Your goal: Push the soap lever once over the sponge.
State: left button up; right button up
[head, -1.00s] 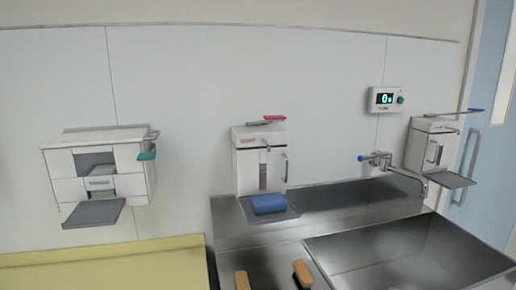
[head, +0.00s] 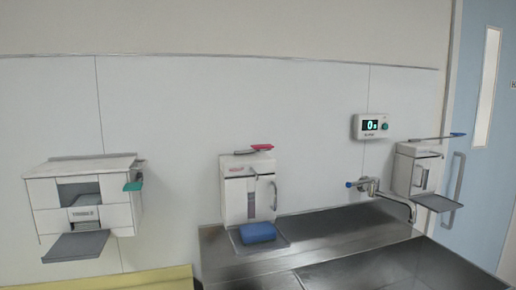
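A blue sponge (head: 258,232) lies on the grey drip tray (head: 281,241) of the middle white wall dispenser (head: 235,200). This dispenser has a lever with a red end (head: 262,147) on top and a pinkish label on its front. The sponge sits in front of the dispenser's lower part, below the lever. A second white dispenser (head: 404,172) at the right has a lever with a blue end (head: 457,134) and an empty tray (head: 436,202). The labels are too small to read. Neither of my grippers shows in the head view.
A steel counter (head: 325,230) with a sink (head: 390,270) runs below the dispensers. A tap (head: 375,188) stands right of centre, under a wall timer (head: 371,126) showing 0. A white unit (head: 90,195) with a green tab hangs at left above a yellow surface (head: 150,280).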

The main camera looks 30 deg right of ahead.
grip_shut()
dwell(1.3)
